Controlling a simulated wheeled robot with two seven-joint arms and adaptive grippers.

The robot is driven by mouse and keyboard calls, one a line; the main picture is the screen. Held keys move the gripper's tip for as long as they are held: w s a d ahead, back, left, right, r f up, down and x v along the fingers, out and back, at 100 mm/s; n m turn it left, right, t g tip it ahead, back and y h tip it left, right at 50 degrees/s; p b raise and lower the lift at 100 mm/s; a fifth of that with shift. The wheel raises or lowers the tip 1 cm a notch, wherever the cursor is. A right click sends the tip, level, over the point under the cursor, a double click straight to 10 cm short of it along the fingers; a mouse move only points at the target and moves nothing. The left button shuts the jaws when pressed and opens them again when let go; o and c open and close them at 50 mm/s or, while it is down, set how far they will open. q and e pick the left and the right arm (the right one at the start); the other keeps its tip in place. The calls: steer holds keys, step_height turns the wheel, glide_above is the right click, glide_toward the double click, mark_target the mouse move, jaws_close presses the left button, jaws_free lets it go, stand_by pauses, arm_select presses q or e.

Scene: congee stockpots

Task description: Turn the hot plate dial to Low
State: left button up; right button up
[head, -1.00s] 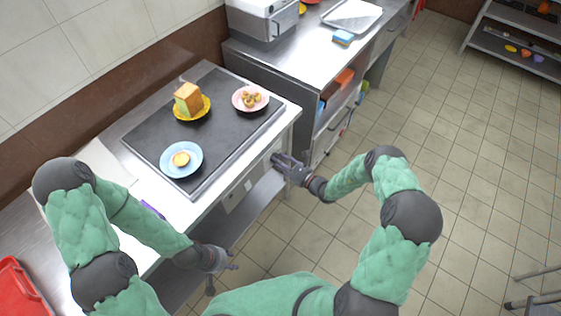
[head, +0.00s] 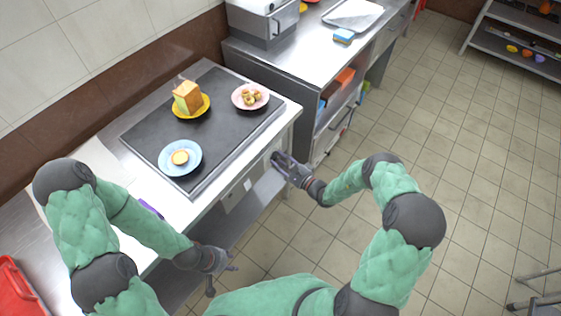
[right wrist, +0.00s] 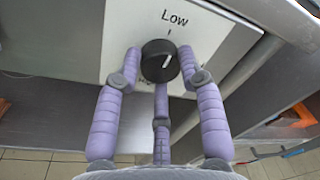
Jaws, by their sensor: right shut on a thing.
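The hot plate dial (right wrist: 155,65) is a round black knob on a white panel (right wrist: 120,30) in the right wrist view. Its white pointer tilts up and slightly right, roughly toward the tick under the "Low" label (right wrist: 175,19). Another label below the dial is mostly hidden. My right gripper (right wrist: 159,64) is shut on the dial, with purple fingers at its left and right and one below. In the head view my right gripper (head: 278,160) is at the counter's front panel. My left gripper (head: 225,278) hangs open and empty before the counter, away from the dial.
A steel counter (head: 295,55) stands beyond. A red tray (head: 12,290) is at lower left.

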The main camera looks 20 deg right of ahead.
steer(key=shift+n, duration=0.4)
steer(key=o, duration=1.2)
steer(key=shift+c, duration=0.2)
steer(key=v, duration=1.2)
steer(key=shift+f, duration=0.1)
